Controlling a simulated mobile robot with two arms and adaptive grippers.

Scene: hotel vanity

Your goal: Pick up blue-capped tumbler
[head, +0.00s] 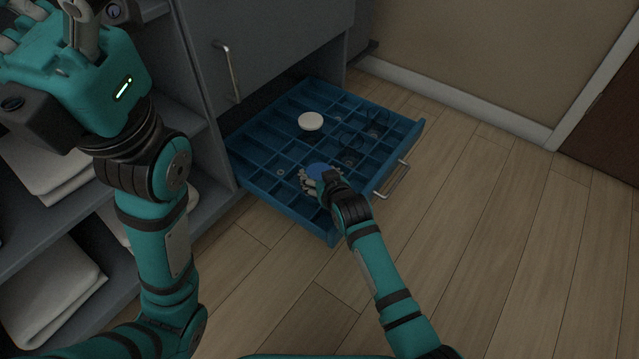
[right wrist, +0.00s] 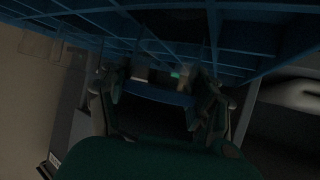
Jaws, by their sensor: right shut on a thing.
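The blue-capped tumbler shows as a round blue cap (head: 319,170) over the near part of the open blue drawer. My right gripper (head: 314,184) is shut on the tumbler, with its fingers at the cap. The tumbler's body is hidden in the head view. In the dark right wrist view, a blue band of the cap (right wrist: 160,96) lies between the two fingers of the right gripper (right wrist: 160,104). I cannot tell whether the tumbler touches the drawer floor. My left gripper (head: 55,30) is raised at the top left, partly cut off by the frame edge, its opening unclear.
The divided blue drawer (head: 290,208) is pulled out of the grey cabinet (head: 285,45). It holds a white-capped item (head: 311,121) and several clear glasses (head: 352,142). Shelves with folded white towels (head: 45,290) stand at left. The wooden floor (head: 480,220) at right is clear.

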